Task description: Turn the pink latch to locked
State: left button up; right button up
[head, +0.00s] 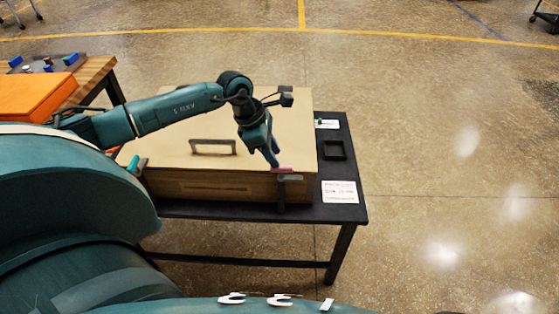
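The pink latch (283,170) is a small flat bar at the front right edge of the lid of a tan box (215,186). My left gripper (274,162) points down at it from above, its tips at or touching the latch's left part. Whether the fingers are apart or closed is too small to tell. A pale label plate (290,177) sits just under the latch. A teal latch (142,165) is at the box's front left corner. My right gripper is not in the picture.
The box stands on a black table (335,212) with a dark lid handle (213,147), a black square tray (335,150) and a white text card (340,192). An orange box (38,97) is on a wooden table at left. The floor to the right is clear.

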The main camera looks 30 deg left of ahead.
aim_at(287, 173)
pick_arm(q)
jog(key=shift+x, duration=2)
jog(key=shift+c, duration=0.4)
grip_shut()
